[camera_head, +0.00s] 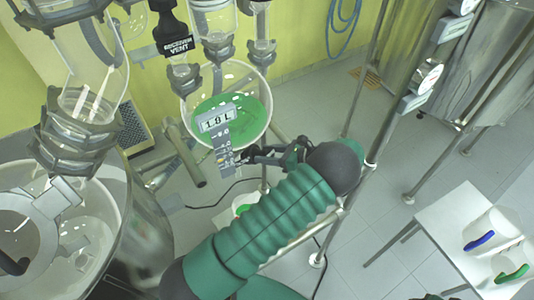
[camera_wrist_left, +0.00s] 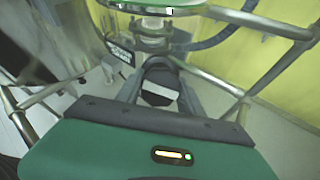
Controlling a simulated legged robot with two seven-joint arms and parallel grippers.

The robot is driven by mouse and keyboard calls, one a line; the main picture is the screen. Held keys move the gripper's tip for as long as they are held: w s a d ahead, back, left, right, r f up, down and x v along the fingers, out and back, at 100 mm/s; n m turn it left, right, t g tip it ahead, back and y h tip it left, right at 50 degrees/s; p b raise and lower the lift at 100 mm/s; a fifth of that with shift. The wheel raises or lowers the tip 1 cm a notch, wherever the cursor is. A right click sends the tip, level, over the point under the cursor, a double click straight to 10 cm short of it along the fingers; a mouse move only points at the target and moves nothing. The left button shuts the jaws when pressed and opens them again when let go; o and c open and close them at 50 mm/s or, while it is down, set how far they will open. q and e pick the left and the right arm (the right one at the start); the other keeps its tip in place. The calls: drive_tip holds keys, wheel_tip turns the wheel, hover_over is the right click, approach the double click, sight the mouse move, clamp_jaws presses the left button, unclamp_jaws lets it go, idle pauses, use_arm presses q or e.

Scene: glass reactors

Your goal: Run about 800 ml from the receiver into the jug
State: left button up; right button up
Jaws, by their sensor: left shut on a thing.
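The receiver (camera_head: 262,108) is a round clear glass vessel with green liquid in it, in the upper middle of the head view. A tag on it (camera_head: 215,121) shows a reading, seen upside down, that looks like 1.8 L. My left gripper (camera_head: 252,156) is at the receiver's underside, shut on a small dark valve handle; the handle with a pale band shows between the fingers in the wrist view (camera_wrist_left: 158,90). A white jug (camera_head: 246,199) with something green stands low under the receiver, mostly hidden by my left arm. My right gripper is not in view.
A white table (camera_head: 452,212) at the right holds two white vessels, one with a blue handle (camera_head: 480,240) and one with a green handle (camera_head: 512,273). Metal frame poles (camera_head: 372,150) stand near my arm. A large glass vessel (camera_head: 95,225) fills the lower left.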

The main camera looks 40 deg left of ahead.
use_arm(q)
drive_tip(key=shift+a, duration=0.15)
drive_tip(key=shift+n, duration=0.3)
drive_tip(key=n+b, duration=0.1)
drive_tip(key=n, duration=0.2)
drive_tip(key=shift+n+g+b, duration=0.3)
drive_tip(key=shift+b, duration=0.1)
drive_tip(key=n+b, duration=0.1)
drive_tip(key=n, duration=0.2)
drive_tip(key=shift+n+h, duration=0.3)
drive_tip(key=shift+n, duration=0.1)
drive_tip(key=shift+n+g+b, duration=0.4)
drive_tip(key=shift+n+b, duration=0.15)
drive_tip(key=shift+n, duration=0.95)
